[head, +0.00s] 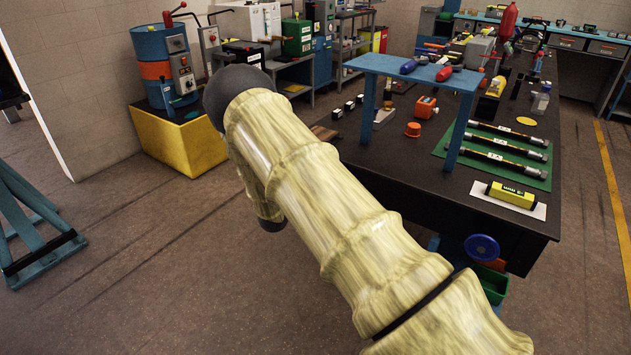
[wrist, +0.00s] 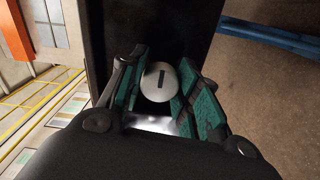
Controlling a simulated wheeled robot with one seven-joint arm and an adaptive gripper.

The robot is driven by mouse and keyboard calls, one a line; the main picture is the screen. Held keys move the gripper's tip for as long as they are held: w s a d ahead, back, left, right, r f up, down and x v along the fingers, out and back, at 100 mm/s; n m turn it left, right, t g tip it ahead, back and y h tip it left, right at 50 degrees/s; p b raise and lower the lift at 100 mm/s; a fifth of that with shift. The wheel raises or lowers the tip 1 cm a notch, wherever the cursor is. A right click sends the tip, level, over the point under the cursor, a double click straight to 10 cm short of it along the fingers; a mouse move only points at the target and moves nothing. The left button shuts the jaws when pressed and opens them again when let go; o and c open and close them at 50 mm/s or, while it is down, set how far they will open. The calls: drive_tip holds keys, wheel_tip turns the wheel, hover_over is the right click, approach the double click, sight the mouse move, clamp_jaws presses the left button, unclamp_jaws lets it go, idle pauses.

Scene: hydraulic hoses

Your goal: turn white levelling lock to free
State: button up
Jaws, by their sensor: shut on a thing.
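The white levelling lock (wrist: 158,82) shows in the wrist view as a round, pale knob with a dark slot mark across its face. My gripper (wrist: 160,88) has its green-padded fingers on either side of the knob and is shut on it. The slot runs nearly up and down in the wrist view. The knob is in front of a black panel or edge (wrist: 150,20). In the head view my arm hides the gripper, and I cannot make out the lock there.
In the head view a dark workbench (head: 400,185) with a blue raised shelf (head: 415,68) stands at the right. A yellow bin (head: 185,145) under a blue drum (head: 160,50) stands at the back left. A blue trestle (head: 30,215) is at the far left. The floor between is clear.

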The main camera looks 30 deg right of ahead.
drive_tip(key=shift+s+d+f, duration=0.1)
drive_tip(key=shift+s+f, duration=0.05)
drive_tip(key=o, duration=1)
drive_tip(key=shift+o, duration=0.2)
drive_tip(key=v, duration=1.2)
